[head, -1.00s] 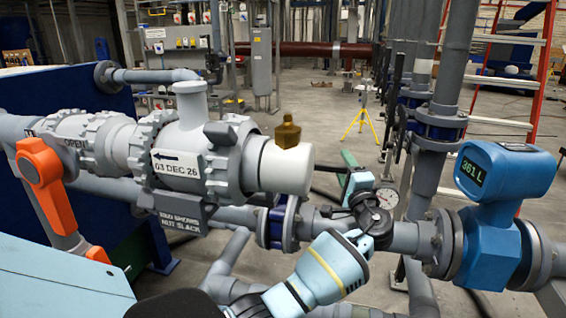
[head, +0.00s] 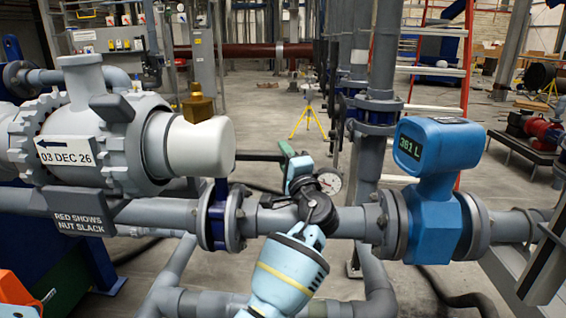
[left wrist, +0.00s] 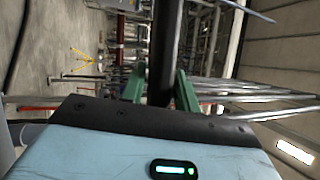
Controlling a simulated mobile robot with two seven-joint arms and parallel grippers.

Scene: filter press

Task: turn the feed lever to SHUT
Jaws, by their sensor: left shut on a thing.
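My left gripper (head: 290,158) reaches over the grey pipe, with its green fingers around a black bar. The bar, apparently the feed lever (head: 258,156), sticks out to the left of the fingers, nearly level in the head view. In the left wrist view the lever (left wrist: 165,40) runs between the two green fingers of the gripper (left wrist: 159,82). The lever's pivot and any OPEN or SHUT marks for it are hidden or cannot be made out. My right gripper is not in view.
A pressure gauge (head: 329,182) sits right beside my left wrist. A blue flow meter (head: 436,190) reading 361 L stands to the right. A large grey valve body (head: 110,140) with a brass fitting (head: 198,104) is to the left. A yellow tripod (head: 308,115) stands behind on open floor.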

